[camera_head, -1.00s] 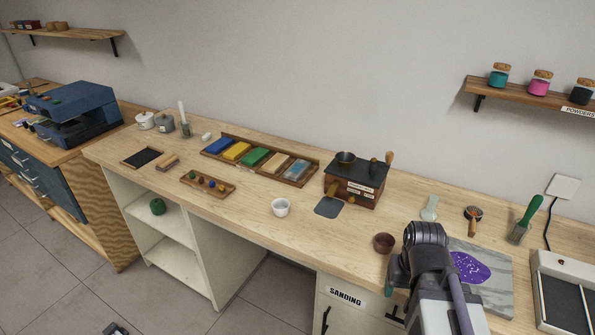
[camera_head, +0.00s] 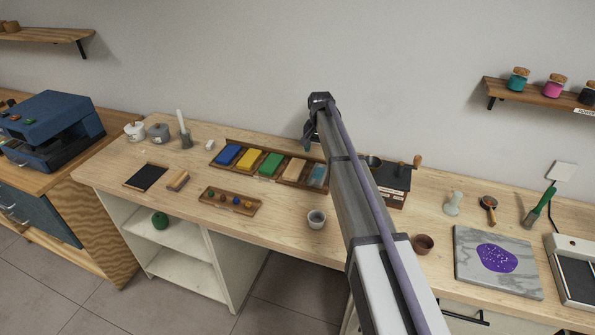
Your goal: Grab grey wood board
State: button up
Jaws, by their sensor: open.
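The grey wood board (camera_head: 522,283) lies flat at the right of the workbench. It has a streaky grey surface with a purple, white-speckled patch (camera_head: 497,258) on it. All of its top is in view. My arm reaches up across the middle of the picture. My gripper (camera_head: 308,140) hangs at its far end, in front of the wall and by the back of the coloured-block tray, well to the left of the board. It is open, small and dark in the picture, and I see nothing in it.
A brown cup (camera_head: 423,244) stands just left of the board, and a framed tray (camera_head: 572,275) stands close on its right. A shelf (camera_head: 540,94) with jars hangs above.

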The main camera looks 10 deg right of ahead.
jog(key=b, duration=0.6)
send_over(319, 173)
jog(key=f, duration=0.6)
jog(key=shift+s, duration=0.25)
jog(key=shift+r, duration=0.1)
jog(key=f+b, duration=0.5)
jog(key=shift+w+f, duration=0.2)
jog(key=shift+w, duration=0.05)
jog(key=shift+r, duration=0.25)
jog(key=c, duration=0.6)
